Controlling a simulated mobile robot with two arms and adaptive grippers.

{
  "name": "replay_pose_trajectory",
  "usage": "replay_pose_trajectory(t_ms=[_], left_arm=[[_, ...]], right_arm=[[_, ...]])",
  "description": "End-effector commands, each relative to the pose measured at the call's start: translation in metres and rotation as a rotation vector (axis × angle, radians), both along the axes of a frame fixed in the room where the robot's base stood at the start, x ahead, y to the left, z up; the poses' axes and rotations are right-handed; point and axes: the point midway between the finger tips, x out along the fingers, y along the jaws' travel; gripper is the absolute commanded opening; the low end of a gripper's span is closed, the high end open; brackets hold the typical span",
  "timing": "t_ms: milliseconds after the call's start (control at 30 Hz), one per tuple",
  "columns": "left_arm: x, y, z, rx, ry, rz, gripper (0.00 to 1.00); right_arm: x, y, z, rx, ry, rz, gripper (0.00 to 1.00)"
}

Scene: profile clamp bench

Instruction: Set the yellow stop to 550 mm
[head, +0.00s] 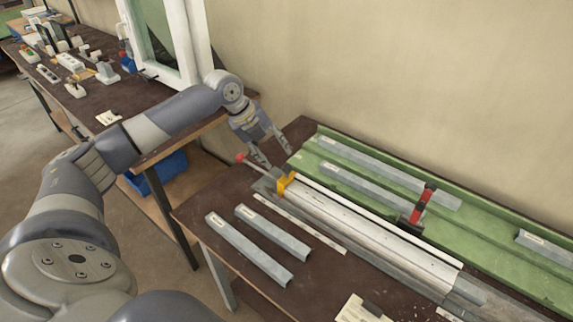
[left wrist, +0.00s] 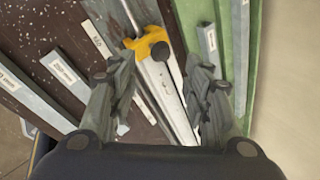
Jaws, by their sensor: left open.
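The yellow stop (head: 284,184) sits at the left end of the long pale clamp rail (head: 370,225). In the left wrist view the yellow stop (left wrist: 136,43) shows with a black knob on it, ahead of the fingers and roughly between them. My left gripper (head: 276,157) is open and empty, near the stop on its far side in the head view. Its two fingers also show in the left wrist view (left wrist: 157,72), on either side of the rail. I cannot read any scale value at the stop. My right gripper is not in view.
A red-handled clamp (head: 422,205) stands farther right on the rail. A thin lever with a red knob (head: 240,158) sticks up by the rail's left end. Grey profiles (head: 250,250) lie in front; others lie in the green tray (head: 390,172) behind. A cluttered bench (head: 88,88) stands at left.

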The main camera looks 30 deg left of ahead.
Motion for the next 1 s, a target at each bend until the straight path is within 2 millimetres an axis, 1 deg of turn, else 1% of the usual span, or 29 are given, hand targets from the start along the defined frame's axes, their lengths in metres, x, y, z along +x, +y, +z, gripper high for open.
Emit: replay_pose_trajectory(t_ms=[67,167,300,400,567,800,833,867,900,967,1000], left_arm=[[0.006,-0.005,-0.014,-0.004,0.005,0.000,0.45],[0.013,-0.010,-0.031,-0.004,0.003,0.001,0.45],[0.022,-0.015,-0.051,-0.003,0.002,0.002,0.45],[0.026,-0.017,-0.062,-0.002,0.001,0.001,0.45],[0.029,-0.018,-0.070,0.000,0.001,0.001,0.45],[0.029,-0.019,-0.071,0.001,0.001,0.001,0.45],[0.029,-0.019,-0.071,0.001,0.001,0.001,0.41],[0.029,-0.018,-0.071,0.001,0.001,0.001,0.34],[0.029,-0.018,-0.071,0.001,0.001,0.001,0.25],[0.029,-0.019,-0.071,0.001,0.001,0.001,0.11],[0.029,-0.019,-0.071,0.001,0.001,0.001,0.02]], right_arm=[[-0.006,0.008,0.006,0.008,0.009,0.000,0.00],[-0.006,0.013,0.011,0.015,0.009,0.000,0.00],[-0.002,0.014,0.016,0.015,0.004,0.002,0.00],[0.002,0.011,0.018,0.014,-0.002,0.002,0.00],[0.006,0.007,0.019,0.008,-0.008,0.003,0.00],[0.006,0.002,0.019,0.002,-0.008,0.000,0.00],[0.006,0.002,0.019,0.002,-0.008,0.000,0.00],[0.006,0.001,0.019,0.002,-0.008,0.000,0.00],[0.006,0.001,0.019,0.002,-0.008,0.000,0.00],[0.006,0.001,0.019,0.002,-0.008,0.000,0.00],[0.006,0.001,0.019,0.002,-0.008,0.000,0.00]])
